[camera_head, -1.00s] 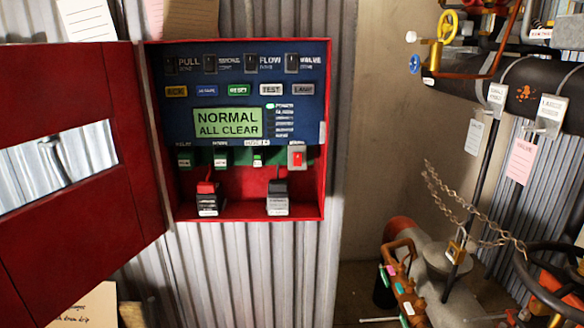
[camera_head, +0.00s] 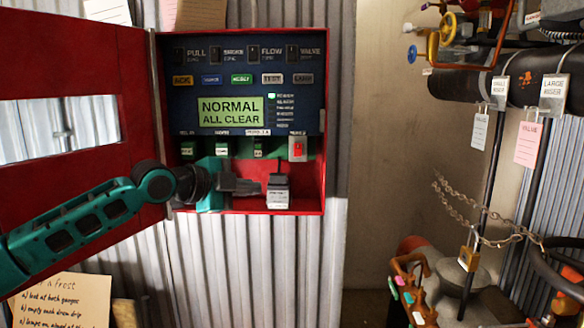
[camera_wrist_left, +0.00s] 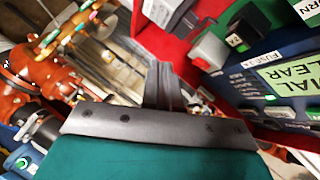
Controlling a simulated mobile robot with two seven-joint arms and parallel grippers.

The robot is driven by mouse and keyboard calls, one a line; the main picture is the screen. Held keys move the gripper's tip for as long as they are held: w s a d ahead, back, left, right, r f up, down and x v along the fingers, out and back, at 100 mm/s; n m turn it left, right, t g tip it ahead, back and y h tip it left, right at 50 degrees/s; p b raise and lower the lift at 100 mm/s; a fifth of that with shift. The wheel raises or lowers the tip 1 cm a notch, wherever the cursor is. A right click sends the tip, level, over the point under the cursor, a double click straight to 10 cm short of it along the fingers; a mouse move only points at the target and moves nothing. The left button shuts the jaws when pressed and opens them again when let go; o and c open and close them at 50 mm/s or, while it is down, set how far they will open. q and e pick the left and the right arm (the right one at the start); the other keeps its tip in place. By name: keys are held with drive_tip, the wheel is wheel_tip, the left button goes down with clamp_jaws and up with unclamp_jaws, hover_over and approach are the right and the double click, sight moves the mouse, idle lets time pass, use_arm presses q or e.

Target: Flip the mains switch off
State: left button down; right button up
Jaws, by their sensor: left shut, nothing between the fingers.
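The mains switch (camera_head: 298,149) is a red rocker in a pale grey housing, at the lower right of the blue panel in the open red cabinet. In the left wrist view, a grey block with a red edge (camera_wrist_left: 209,52) looks like this switch. My left gripper (camera_head: 258,188) is shut and empty inside the cabinet's lower part. It is below and left of the switch, apart from it, with its tips close to the grey block on the right. Its fingers also show in the left wrist view (camera_wrist_left: 165,85). My right gripper is not in view.
A grey battery-like block (camera_head: 278,192) stands on the cabinet floor. My arm hides the space left of it. The green display (camera_head: 230,111) reads NORMAL ALL CLEAR. The red cabinet door (camera_head: 75,65) hangs open at left. Pipes, tags and a chain (camera_head: 475,215) are at right.

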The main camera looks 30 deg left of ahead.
use_arm(q)
wheel_tip(320, 180, up, 9)
drive_tip(key=s+d+m+b, duration=0.1)
drive_tip(key=s+m, duration=0.1)
drive_tip(key=shift+d+r+m+t+h+b, duration=0.2)
drive_tip(key=shift+d+m+t+h+b, duration=0.1)
drive_tip(key=shift+m+h+b, duration=0.1)
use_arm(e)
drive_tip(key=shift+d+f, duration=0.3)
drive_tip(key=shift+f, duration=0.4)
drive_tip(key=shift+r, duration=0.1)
use_arm(q)
drive_tip(key=p, duration=1)
approach(300, 152)
drive_tip(key=w+d, duration=0.1)
drive_tip(key=d, duration=0.2)
drive_tip(key=shift+w+a+f, duration=0.25)
drive_tip(key=shift+w, duration=0.45)
drive_tip(key=shift+w+a+f, duration=0.25)
drive_tip(key=shift+w, duration=0.5)
drive_tip(key=shift+w+a+f, duration=0.25)
drive_tip(key=shift+w+a, duration=0.05)
drive_tip(key=shift+w, duration=0.4)
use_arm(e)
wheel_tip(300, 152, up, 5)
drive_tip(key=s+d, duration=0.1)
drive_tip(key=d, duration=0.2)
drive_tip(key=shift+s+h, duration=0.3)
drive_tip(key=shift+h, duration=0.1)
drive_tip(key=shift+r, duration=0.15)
